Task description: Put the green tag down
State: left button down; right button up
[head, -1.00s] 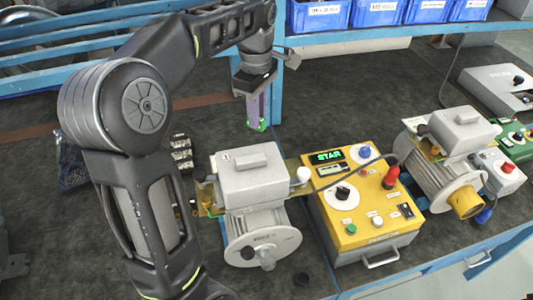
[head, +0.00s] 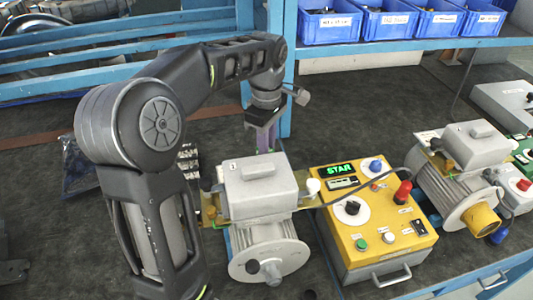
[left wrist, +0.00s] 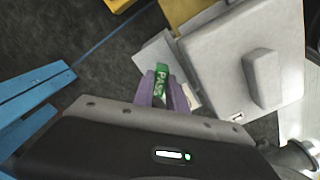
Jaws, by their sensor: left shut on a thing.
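The green tag (left wrist: 160,80), lettered "PASS", is between the purple fingers of my left gripper (left wrist: 163,98) in the left wrist view. The gripper is shut on it. In the head view my left gripper (head: 265,140) points down just behind the grey-topped blower motor (head: 260,188); its fingertips and the tag are hidden behind the motor's housing there. I cannot tell whether the tag touches anything below. My right gripper is not in view.
A yellow control box (head: 372,215) with a lit "STAR" display stands right of the motor. A second motor (head: 462,170) stands farther right. Blue bins (head: 330,22) line the shelf behind. Dark mat (head: 350,120) lies clear behind the control box.

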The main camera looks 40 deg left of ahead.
pick_arm(q)
notch_tip(320, 180, down, 3)
jog(key=shift+f, duration=0.1)
jog(key=shift+f, duration=0.15)
jog(key=c, duration=1.3)
grip_release()
jog(key=shift+c, duration=0.2)
